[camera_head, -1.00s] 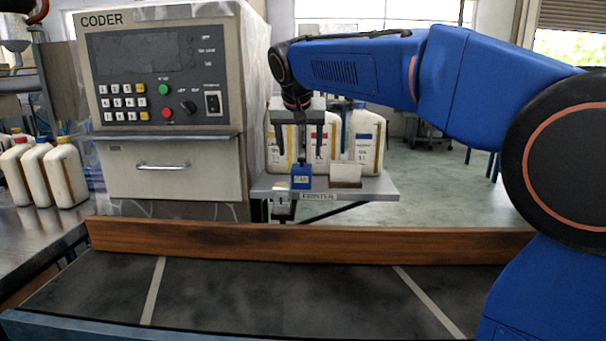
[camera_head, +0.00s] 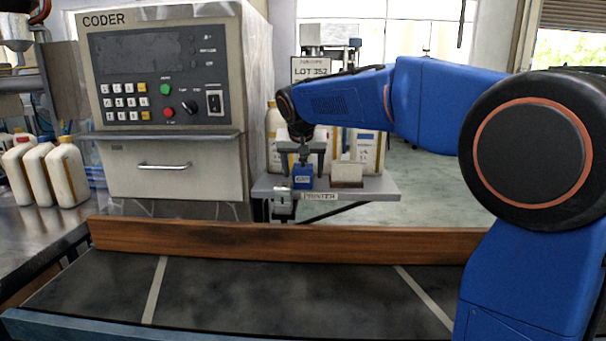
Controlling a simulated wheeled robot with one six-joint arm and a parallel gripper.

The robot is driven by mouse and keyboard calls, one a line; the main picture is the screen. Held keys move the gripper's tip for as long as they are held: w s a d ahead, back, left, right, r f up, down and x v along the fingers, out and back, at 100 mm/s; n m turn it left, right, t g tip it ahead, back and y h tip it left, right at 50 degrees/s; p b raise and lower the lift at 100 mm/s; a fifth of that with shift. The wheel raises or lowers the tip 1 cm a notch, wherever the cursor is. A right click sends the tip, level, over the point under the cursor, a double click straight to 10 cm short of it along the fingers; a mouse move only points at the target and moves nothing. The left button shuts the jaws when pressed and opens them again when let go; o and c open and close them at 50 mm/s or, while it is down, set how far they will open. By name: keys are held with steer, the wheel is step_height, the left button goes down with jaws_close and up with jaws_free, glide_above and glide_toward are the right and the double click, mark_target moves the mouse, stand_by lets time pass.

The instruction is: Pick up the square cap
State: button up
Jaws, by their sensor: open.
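A small blue block (camera_head: 303,180) with a pale label stands on the grey shelf marked PRINTER (camera_head: 375,187); it may be the square cap, but I cannot tell for sure. My gripper (camera_head: 302,167) points down directly over it, with open fingers that appear to lie on either side of the block's upper part. Whether the fingers touch it cannot be told from this view. A beige block (camera_head: 347,171) sits on the same shelf just to the right.
Several white jugs (camera_head: 370,150) stand behind my gripper. The coder cabinet (camera_head: 170,170) is close on the left. A wooden rail (camera_head: 300,240) and a dark conveyor belt (camera_head: 270,290) lie in front, the belt clear. More jugs (camera_head: 68,172) stand at far left.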

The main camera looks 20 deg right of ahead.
steer(key=c, duration=1.1)
steer(key=shift+r, duration=0.15)
step_height(320, 180, up, 10)
steer(key=shift+f, duration=0.1)
